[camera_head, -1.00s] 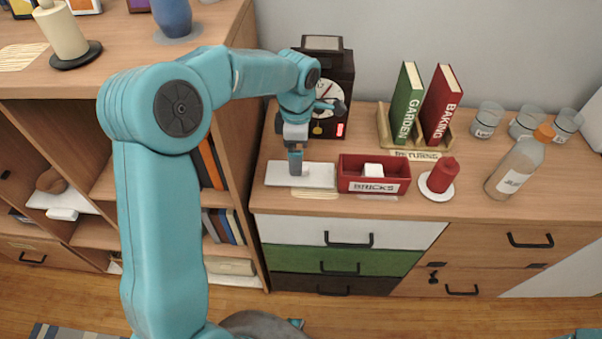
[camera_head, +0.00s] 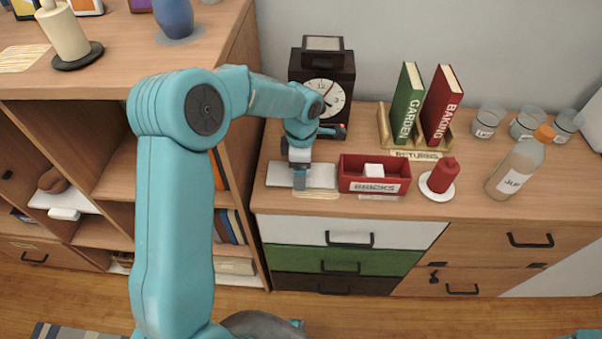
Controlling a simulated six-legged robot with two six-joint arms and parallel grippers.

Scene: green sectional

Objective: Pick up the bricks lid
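A flat white plate, which appears to be the bricks lid (camera_head: 322,175), lies on the wooden cabinet top, just left of the red box labelled BRICKS (camera_head: 349,167). The box is uncovered, with a white block (camera_head: 374,170) inside. My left gripper (camera_head: 300,184) points down over the left-middle part of the lid, near its front edge. It hides a strip of the lid. I cannot tell whether it touches the lid or whether its fingers are apart. My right gripper is not in view.
A dark clock (camera_head: 322,70) stands behind the lid. A red candle (camera_head: 441,174) on a white dish is right of the box. Farther right are a bottle (camera_head: 515,168) and glass jars (camera_head: 526,122). Books (camera_head: 441,105) stand at the back. A tall shelf (camera_head: 236,110) rises close on the left.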

